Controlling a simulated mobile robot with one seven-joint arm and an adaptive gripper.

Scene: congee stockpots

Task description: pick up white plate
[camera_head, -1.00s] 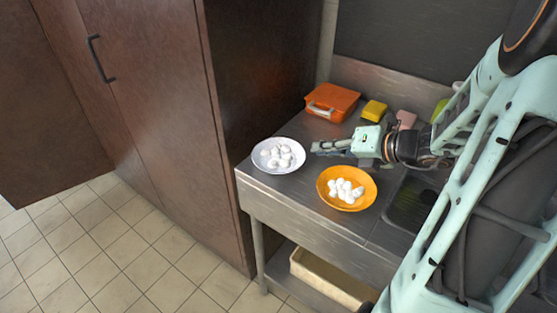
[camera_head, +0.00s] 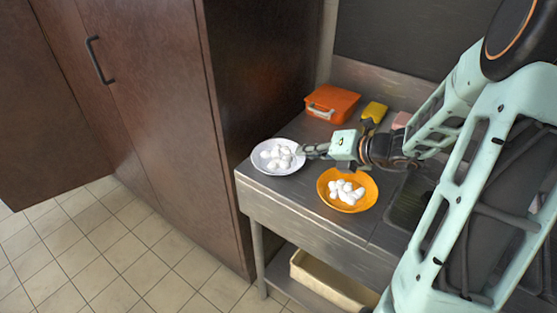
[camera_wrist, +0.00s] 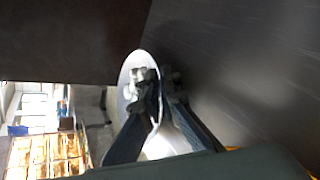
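The white plate (camera_head: 258,165) lies near the left end of the metal counter and holds several white egg-like pieces (camera_head: 278,157). My gripper (camera_head: 301,152) is at the plate's right rim, reaching in from the right. In the wrist view the plate (camera_wrist: 126,72) shows behind my two dark fingers (camera_wrist: 160,88), whose tips overlap the plate and its contents. The tips look close together. I cannot tell whether they are apart around the rim or closed on it. Part of the plate is hidden by the fingers.
An orange bowl (camera_head: 328,196) with similar white pieces stands just right of the plate, below my arm. An orange case (camera_head: 333,102) and a yellow item (camera_head: 374,112) are at the back. A tall brown cabinet (camera_head: 262,80) rises close on the left.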

